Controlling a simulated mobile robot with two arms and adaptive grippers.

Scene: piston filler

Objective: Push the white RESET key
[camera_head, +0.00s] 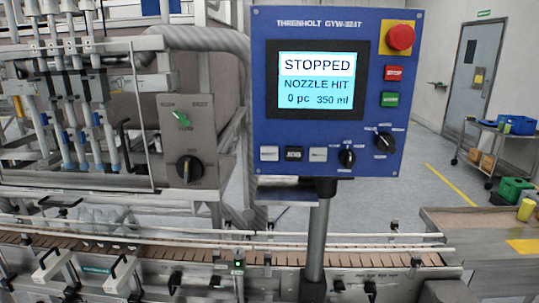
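The blue control panel (258,90) stands upright on a grey post in the middle. Its screen (317,85) reads STOPPED, NOZZLE HIT, 0 pc, 350 ml. Along its lower edge sit a whitish key (269,153) at left, a black key (293,154) and a second pale key (318,154). The lettering on the keys is too small to read surely, so I cannot tell for certain which pale one is RESET. Neither of my grippers is in view.
The panel also carries a red mushroom button (400,37), a red key (393,73), a green key (390,100) and two black knobs (347,157) (384,140). A conveyor (200,256) with rails runs below. Filler nozzles (75,130) stand left.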

